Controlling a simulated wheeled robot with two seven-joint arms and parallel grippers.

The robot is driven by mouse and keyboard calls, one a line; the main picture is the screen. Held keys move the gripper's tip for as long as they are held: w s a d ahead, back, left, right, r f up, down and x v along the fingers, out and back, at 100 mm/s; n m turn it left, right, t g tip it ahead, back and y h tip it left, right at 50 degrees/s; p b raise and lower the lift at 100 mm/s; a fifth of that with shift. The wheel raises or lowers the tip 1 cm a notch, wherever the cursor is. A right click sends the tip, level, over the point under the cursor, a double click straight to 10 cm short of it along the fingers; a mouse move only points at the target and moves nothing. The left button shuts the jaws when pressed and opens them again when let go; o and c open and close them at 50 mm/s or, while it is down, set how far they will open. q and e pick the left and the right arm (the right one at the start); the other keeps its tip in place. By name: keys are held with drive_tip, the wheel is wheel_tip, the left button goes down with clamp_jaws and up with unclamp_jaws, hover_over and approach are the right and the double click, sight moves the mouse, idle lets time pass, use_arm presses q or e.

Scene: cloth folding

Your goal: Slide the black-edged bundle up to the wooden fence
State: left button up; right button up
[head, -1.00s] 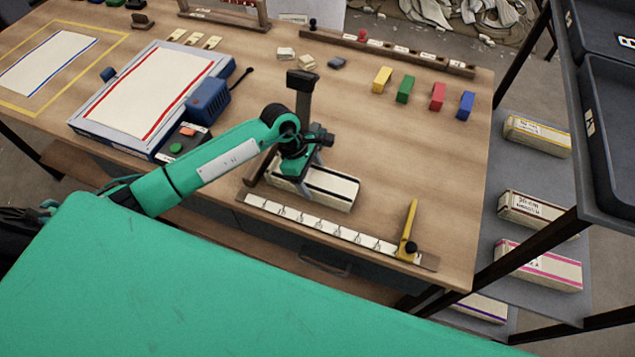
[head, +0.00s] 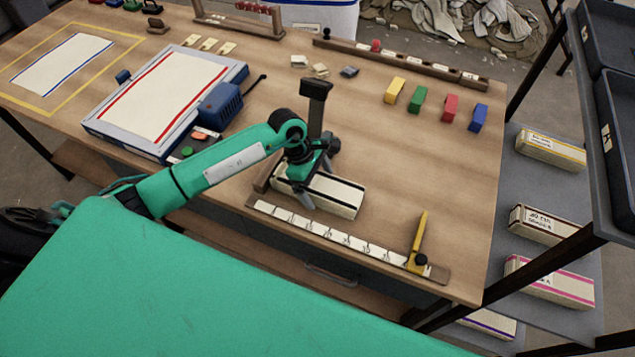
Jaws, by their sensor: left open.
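The black-edged bundle (head: 343,197) is a cream, folded block with dark stripes. It lies on the table behind the ruler strip, its left part partly covered by my left gripper. The wooden fence (head: 265,178) is a short upright brown strip at the bundle's left end. The gripper hides part of that end, so I cannot tell whether the bundle touches the fence. My left gripper (head: 304,190) is open and low over the left half of the bundle. I cannot tell whether its fingers touch the bundle. My right gripper is not in view.
A marked ruler strip (head: 330,234) with a yellow stop (head: 418,238) runs along the front edge. A framed press board with a blue box (head: 221,103) stands left. Several coloured blocks (head: 418,99) stand at the back right.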

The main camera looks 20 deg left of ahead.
use_arm(q)
drive_tip(key=b+v, duration=0.3)
drive_tip(key=v, duration=1.1)
drive_tip(key=shift+f, duration=0.15)
